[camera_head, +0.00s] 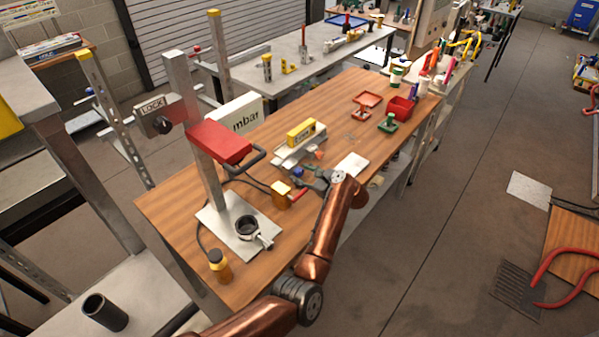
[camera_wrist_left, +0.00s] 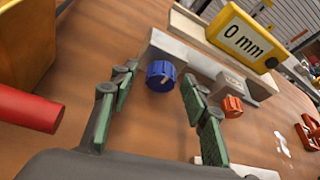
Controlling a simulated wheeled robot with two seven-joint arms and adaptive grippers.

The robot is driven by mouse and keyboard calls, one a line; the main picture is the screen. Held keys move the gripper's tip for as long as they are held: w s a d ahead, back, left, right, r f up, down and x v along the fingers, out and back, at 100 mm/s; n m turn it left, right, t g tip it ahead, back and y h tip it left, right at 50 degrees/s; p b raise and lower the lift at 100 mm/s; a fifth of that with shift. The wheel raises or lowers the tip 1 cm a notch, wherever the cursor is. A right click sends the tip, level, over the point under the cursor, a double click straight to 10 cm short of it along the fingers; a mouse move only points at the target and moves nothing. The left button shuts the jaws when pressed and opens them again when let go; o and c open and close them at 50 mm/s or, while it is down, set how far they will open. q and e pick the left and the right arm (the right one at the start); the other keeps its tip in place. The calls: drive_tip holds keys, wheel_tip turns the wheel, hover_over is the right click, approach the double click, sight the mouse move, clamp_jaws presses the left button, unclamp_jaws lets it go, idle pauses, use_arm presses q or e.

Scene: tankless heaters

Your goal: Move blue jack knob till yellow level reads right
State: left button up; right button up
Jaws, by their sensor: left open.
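The yellow level (camera_head: 301,132) lies on a grey jack body (camera_head: 299,150) on the wooden bench. In the left wrist view the level (camera_wrist_left: 248,38) has a white face that reads "0 mm". The blue jack knob (camera_wrist_left: 160,76) has a pale index mark and sits on the near side of the grey body. My left gripper (camera_head: 318,181) is open in front of the jack. In the wrist view its green-padded fingers (camera_wrist_left: 158,80) stand on either side of the blue knob, apart from it. My right gripper is not in view.
An orange knob (camera_wrist_left: 232,106) is right of the blue one. A red-handled yellow block (camera_head: 281,195) is close left of my gripper. A red-headed stand (camera_head: 220,141) rises further left. Red trays and a red bin (camera_head: 400,108) are at the bench's far end.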

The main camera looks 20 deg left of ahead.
use_arm(q)
drive_tip(key=shift+w+a+f, duration=0.15)
drive_tip(key=shift+w+a, duration=0.1)
drive_tip(key=shift+a, duration=0.1)
drive_tip(key=shift+d, duration=0.1)
drive_tip(key=shift+c, duration=0.7)
drive_tip(key=c, duration=1)
